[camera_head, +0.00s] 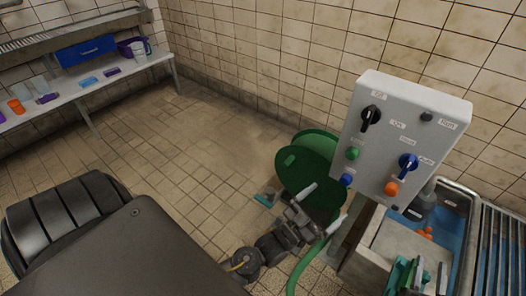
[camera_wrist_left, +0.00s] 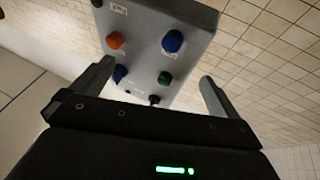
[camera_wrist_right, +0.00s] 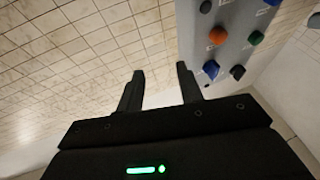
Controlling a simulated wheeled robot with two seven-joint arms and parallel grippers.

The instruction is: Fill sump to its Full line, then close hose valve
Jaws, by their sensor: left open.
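The sump appears to be the concrete basin (camera_head: 385,245) with blue water (camera_head: 457,228) at the lower right. An orange piece (camera_head: 425,232) and a dark pump-like body (camera_head: 424,204) sit in it. Its Full line is not readable. A green hose (camera_head: 303,266) runs down in front of the green reel (camera_head: 305,165); I cannot make out its valve. My left gripper (camera_head: 320,207) is open and empty, in front of the reel. Its spread fingers also show in the left wrist view (camera_wrist_left: 152,88). My right gripper (camera_head: 430,275) is over the basin's near side; the right wrist view (camera_wrist_right: 158,88) shows it open and empty.
A grey control panel (camera_head: 400,135) with knobs and buttons stands above and behind the basin. A metal grating (camera_head: 490,250) is at the far right. A shelf (camera_head: 75,92) with a blue crate (camera_head: 85,50) and cups stands at the left. The tiled floor between is clear.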

